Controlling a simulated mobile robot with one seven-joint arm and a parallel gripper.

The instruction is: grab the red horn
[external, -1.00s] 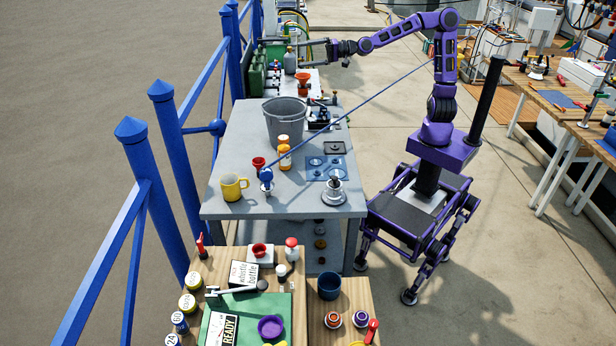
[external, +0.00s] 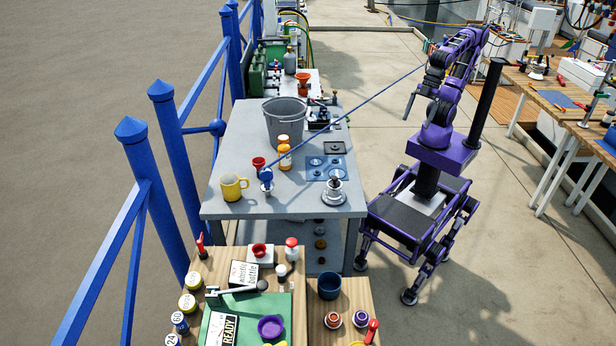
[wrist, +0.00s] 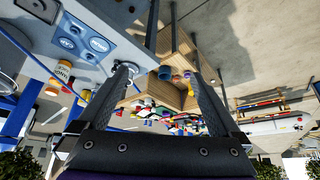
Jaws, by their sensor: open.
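No thing is certain to be the red horn; several small red things show in the external view. A red cup-shaped piece (external: 258,163) stands on the grey table, left of centre. On the near wooden bench are a red bowl-shaped piece (external: 259,250) on a white base and a white canister with a red top (external: 291,246). A red-handled item (external: 372,327) is at the bench's right. My gripper (external: 409,112) hangs in the air right of the grey table, apart from all of these. In the wrist view its fingers (wrist: 160,78) are spread with nothing between them.
The grey table (external: 230,207) carries a grey bucket (external: 284,122), a yellow mug (external: 233,187) and orange bottles (external: 284,155). A blue line (external: 350,111) slants above it towards my arm. Blue railing posts (external: 172,125) stand left.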

